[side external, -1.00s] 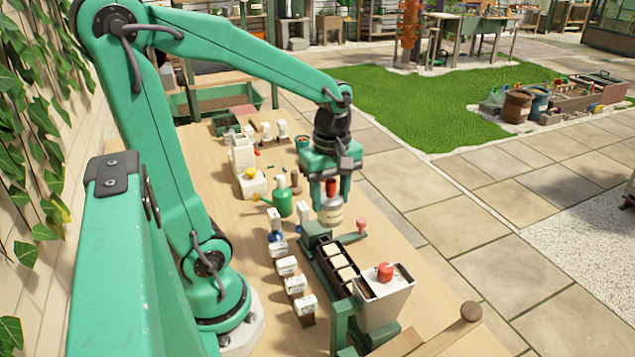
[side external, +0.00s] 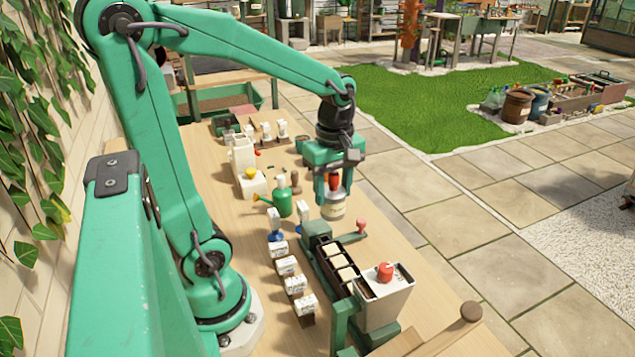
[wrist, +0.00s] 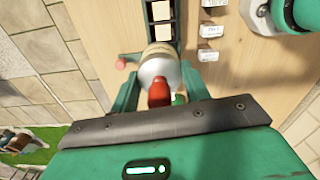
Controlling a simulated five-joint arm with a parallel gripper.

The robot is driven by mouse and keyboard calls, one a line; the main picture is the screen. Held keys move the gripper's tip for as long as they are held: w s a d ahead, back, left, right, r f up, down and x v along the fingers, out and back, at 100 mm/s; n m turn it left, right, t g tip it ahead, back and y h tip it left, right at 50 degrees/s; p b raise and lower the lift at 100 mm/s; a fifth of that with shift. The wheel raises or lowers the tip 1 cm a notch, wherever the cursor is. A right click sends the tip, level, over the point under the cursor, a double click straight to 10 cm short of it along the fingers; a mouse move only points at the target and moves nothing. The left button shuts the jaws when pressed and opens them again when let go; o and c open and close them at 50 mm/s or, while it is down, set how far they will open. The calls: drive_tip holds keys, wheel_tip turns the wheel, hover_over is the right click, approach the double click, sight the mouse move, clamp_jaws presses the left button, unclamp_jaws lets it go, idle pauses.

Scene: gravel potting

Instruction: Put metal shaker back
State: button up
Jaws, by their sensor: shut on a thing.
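The metal shaker (side external: 332,208) is a pale, silvery can with a label and a red top. My gripper (side external: 334,188) is shut on it from above and holds it upright. In the wrist view the shaker (wrist: 160,66) is between the two green fingers of my gripper (wrist: 160,82), its red top toward the camera. It is just behind the dark tray (side external: 340,266) with pale square blocks. I cannot tell whether its base touches the table.
A green watering can (side external: 281,199) and blue-based bottles (side external: 275,226) stand to the left. Several small white-labelled blocks (side external: 286,266) line the tray's left side. A pink-knobbed lever (side external: 361,226) is close at the right. A grey hopper (side external: 385,300) with a red knob stands in front.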

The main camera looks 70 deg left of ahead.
drive_tip(key=w+a+f+n, duration=0.4)
drive_tip(key=w+a+n, duration=0.7)
drive_tip(key=w, duration=0.1)
drive_tip(key=s+a+f, duration=0.1)
drive_tip(key=a+f, duration=0.5)
drive_tip(key=a, duration=0.5)
drive_tip(key=shift+s+f, duration=0.25)
drive_tip(key=shift+f, duration=0.1)
drive_tip(key=shift+f, duration=0.1)
drive_tip(key=shift+f, duration=1.85)
drive_tip(key=shift+f, duration=0.15)
drive_tip(key=o, duration=0.9)
drive_tip(key=shift+c, duration=0.2)
